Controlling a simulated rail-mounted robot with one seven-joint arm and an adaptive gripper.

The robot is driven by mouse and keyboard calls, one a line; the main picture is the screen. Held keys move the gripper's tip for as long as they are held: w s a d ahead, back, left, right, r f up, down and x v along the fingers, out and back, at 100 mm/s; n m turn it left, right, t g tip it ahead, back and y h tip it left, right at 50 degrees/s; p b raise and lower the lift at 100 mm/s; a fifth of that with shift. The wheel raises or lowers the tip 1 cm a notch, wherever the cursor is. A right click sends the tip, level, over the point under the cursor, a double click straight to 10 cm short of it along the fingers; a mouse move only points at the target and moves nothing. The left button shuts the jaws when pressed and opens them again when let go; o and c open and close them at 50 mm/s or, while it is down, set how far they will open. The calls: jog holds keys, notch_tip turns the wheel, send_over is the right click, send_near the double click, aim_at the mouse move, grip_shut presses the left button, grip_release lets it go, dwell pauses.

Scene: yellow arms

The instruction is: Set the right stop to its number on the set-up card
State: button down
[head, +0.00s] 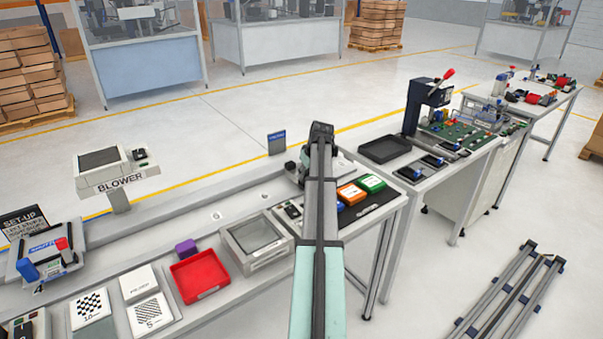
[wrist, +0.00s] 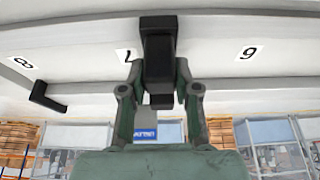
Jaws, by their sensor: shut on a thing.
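My gripper (wrist: 160,98) is in the wrist view, with its two fingers closed on either side of a black upright block, which I take to be the right stop (wrist: 158,45). The block stands in front of the pale rail (wrist: 210,75), over a number plate that looks like an upside-down 7 (wrist: 124,56). A plate with an 8 (wrist: 23,62) is to its left and an upside-down 6 (wrist: 250,53) to its right. In the head view my arm hides the gripper and stop. The set-up card (head: 22,222) is at the left edge; its numbers are too small to read.
A black bracket (wrist: 45,100) sticks out from the rail at left in the wrist view.

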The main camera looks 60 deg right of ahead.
jog(key=c, duration=0.8)
grip_release()
jog(key=shift+c, duration=0.2)
jog(key=shift+r, duration=0.1)
jog(key=v, duration=1.1)
jog(key=shift+s+r, duration=0.25)
jog(key=shift+r, duration=0.1)
